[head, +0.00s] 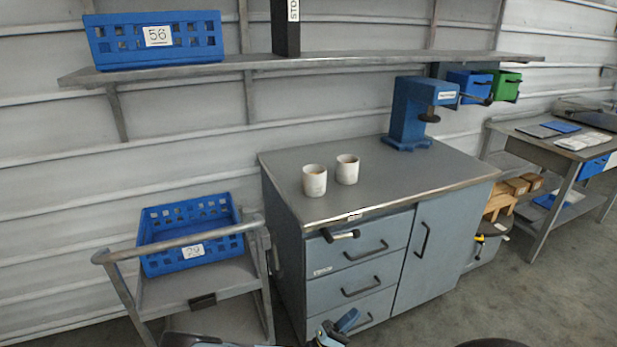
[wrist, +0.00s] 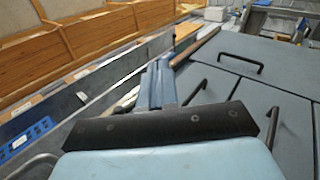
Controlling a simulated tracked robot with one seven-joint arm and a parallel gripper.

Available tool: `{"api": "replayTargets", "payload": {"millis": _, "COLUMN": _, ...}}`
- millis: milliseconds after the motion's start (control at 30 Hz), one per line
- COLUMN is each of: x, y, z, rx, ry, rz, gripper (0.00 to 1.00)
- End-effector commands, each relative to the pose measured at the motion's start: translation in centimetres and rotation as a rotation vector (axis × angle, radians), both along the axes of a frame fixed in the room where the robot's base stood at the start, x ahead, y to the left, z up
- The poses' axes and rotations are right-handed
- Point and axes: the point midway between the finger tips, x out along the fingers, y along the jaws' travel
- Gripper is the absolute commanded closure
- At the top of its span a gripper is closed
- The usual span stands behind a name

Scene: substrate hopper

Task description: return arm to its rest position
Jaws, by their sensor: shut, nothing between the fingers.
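My gripper (head: 338,328) is at the bottom edge of the head view, low in front of the cabinet's drawers, with most of my arm out of frame. In the wrist view its blue fingers (wrist: 158,84) lie side by side beyond a dark plate, shut and empty. The grey cabinet (head: 352,274) has several dark handles. Its drawer fronts (wrist: 245,95) fill the right of the wrist view. I cannot tell from these views how close the fingers are to the drawer fronts.
Two pale cups (head: 315,180) stand on the cabinet top, with a blue dispenser (head: 408,115) behind. A cart with a blue crate (head: 190,235) stands left. A wall shelf (head: 330,62) holds another blue crate (head: 155,40). Open floor (head: 520,305) lies at the right.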

Motion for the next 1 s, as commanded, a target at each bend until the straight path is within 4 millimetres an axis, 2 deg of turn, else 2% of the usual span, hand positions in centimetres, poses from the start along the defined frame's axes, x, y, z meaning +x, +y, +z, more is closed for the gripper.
{"api": "replayTargets", "payload": {"millis": 467, "x": -0.1, "y": 0.2, "z": 5.2, "rx": 0.314, "ry": 0.099, "rz": -0.35, "gripper": 1.0}}
{"api": "replayTargets", "payload": {"millis": 1000, "x": 0.1, "y": -0.2, "z": 13.0, "rx": 0.756, "ry": 0.227, "rz": -0.674, "gripper": 1.0}}
